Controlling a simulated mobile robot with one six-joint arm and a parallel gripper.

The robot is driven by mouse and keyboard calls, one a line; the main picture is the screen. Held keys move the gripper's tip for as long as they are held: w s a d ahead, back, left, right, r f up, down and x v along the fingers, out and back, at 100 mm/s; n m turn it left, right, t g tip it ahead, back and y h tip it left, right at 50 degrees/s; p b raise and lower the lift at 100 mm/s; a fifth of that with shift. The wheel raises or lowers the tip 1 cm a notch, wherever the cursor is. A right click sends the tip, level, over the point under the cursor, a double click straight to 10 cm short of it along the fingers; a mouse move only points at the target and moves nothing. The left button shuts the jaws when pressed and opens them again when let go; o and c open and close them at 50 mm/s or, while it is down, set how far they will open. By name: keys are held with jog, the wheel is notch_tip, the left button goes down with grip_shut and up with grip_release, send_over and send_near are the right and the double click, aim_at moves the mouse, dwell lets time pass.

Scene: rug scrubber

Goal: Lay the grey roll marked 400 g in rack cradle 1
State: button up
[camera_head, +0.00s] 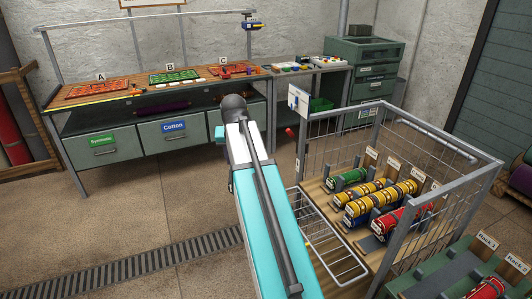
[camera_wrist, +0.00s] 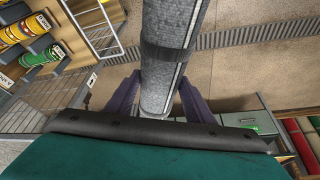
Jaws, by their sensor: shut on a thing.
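In the wrist view my gripper (camera_wrist: 158,97) has its purple fingers on either side of a grey roll (camera_wrist: 176,25) and is shut on it. The roll has a dark band and a pale stripe along its side; no 400 g mark is readable. In the head view neither the gripper nor the roll shows; my raised arm fills the middle. A green rack (camera_head: 408,289) is cut off at the bottom right. Its tags seem to read Rack 1 (camera_head: 487,241) and Rack 2 (camera_head: 517,263). The part in front of the Rack 1 tag looks empty; a red roll (camera_head: 488,288) lies toward Rack 2.
A wire-sided cart (camera_head: 401,131) with green, yellow and red rolls stands between my arm and the rack; its mesh rises high. A workbench (camera_head: 205,87) with drawers lines the back wall. The floor (camera_head: 150,220) left of my arm is clear, with a drain grate (camera_head: 110,273).

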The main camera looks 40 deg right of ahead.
jog(key=s+a+r+n+t+y, duration=0.1)
jog(key=a+n, duration=0.6)
jog(key=a, duration=2.1)
jog(key=shift+s+a+y, duration=0.2)
jog(key=shift+a+y, duration=0.15)
jog(key=shift+y, duration=0.35)
jog(key=shift+s, duration=0.15)
